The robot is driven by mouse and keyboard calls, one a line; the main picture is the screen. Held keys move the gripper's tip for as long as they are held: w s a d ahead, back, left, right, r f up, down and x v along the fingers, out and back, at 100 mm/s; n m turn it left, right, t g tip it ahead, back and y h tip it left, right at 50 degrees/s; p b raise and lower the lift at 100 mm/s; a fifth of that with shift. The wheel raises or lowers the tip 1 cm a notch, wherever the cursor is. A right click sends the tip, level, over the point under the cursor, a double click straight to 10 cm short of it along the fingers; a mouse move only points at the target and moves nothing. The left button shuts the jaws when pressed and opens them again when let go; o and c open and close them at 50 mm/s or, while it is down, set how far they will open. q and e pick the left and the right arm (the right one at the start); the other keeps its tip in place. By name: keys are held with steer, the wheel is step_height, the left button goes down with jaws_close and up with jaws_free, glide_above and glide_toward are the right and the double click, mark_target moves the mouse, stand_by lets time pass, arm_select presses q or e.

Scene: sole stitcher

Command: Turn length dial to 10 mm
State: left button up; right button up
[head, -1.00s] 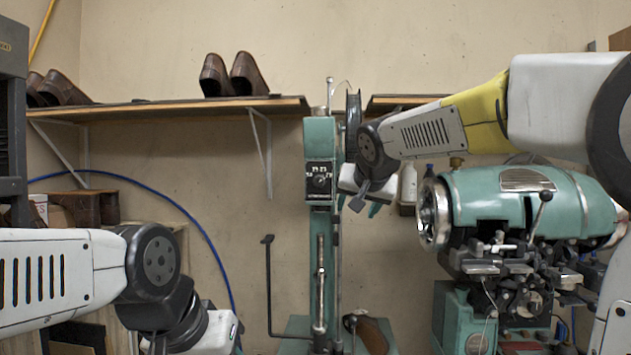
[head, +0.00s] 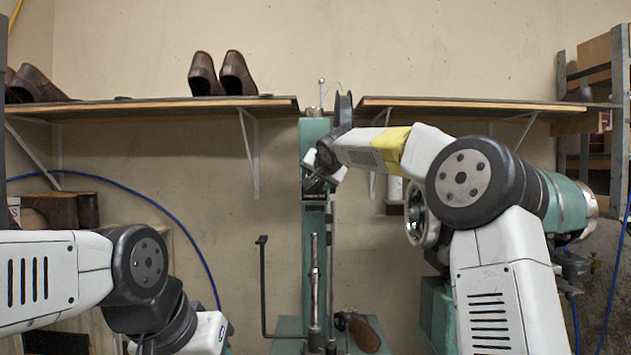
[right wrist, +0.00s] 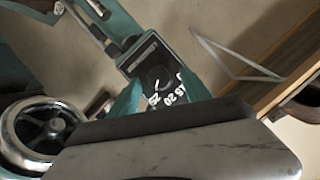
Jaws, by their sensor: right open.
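The length dial (right wrist: 158,78) is a dark round knob with a white pointer mark on a black panel. In the right wrist view, white numbers, among them 15 and 20, curve along one side of it; I cannot read the exact setting. The panel sits on the tall green stitcher column (head: 314,240). In the head view my right gripper (head: 312,184) is in front of the panel and hides the dial. In the right wrist view its two teal fingers (right wrist: 160,93) are apart, on either side of the dial; contact cannot be told. My left arm is at lower left, its fingers out of view.
A wall shelf (head: 150,110) with brown shoes (head: 220,73) runs behind the column at left. Another shelf (head: 470,105) is at right. A second green machine with a chrome handwheel (head: 418,215) stands at right, partly behind my right arm. A thin black rod (head: 263,290) stands left of the column.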

steer(key=shift+w, duration=0.15)
jaws_close()
steer(key=shift+a, duration=0.1)
steer(key=n+t+h, duration=0.1)
steer(key=n+h, duration=0.2)
steer(key=n, duration=0.2)
steer(key=a+n+t+h, duration=0.1)
steer(key=n+h, duration=0.2)
steer(key=n, duration=0.3)
steer(key=f+n+h, duration=0.1)
steer(key=n+h, duration=0.2)
steer(key=n, duration=0.3)
steer(key=shift+a+t+h, duration=0.2)
steer(key=shift+t+h, duration=0.2)
stand_by(0.7)
steer(key=shift+n, duration=0.3)
